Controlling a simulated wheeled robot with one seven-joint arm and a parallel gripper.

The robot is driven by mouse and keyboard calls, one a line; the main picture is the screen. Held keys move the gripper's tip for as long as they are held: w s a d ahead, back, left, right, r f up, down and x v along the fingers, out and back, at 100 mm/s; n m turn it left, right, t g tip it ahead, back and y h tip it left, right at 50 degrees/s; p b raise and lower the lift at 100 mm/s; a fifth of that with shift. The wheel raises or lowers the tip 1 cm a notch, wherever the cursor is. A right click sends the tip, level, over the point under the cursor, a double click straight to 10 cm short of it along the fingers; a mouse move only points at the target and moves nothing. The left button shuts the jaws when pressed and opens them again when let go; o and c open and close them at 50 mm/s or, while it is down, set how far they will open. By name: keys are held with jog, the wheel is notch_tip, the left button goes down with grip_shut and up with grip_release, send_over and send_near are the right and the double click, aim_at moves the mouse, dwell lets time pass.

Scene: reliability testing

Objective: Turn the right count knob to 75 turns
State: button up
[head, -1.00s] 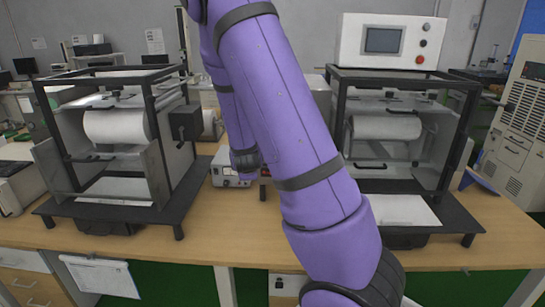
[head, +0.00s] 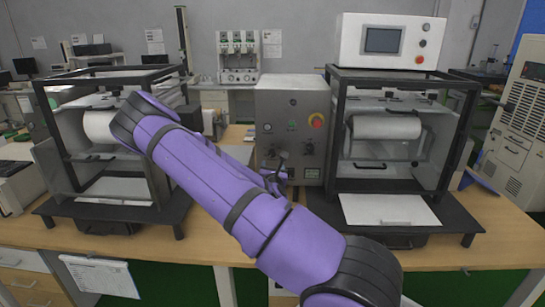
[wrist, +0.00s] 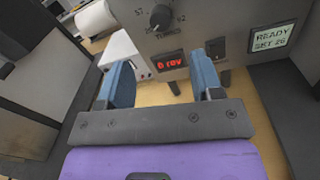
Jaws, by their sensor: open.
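I cannot tell whether this is the right knob. My gripper (wrist: 161,62) is open, its two blue fingers pointing at the panel below the knob, with nothing between them. In the head view my arm partly hides the lower front of the grey control box (head: 290,95).
A screen (wrist: 271,38) reading "READY SET 26" is at the right in the wrist view. In the head view, black-framed roller machines (head: 115,185) stand left and right of the box on a wooden table (head: 225,240). A red button (head: 317,120) is on the box.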

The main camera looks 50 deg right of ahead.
aim_at(273, 154)
jog(key=x, duration=1)
jog(key=shift+w+d, duration=0.15)
jog(key=shift+w, duration=0.05)
jog(key=c, duration=0.9)
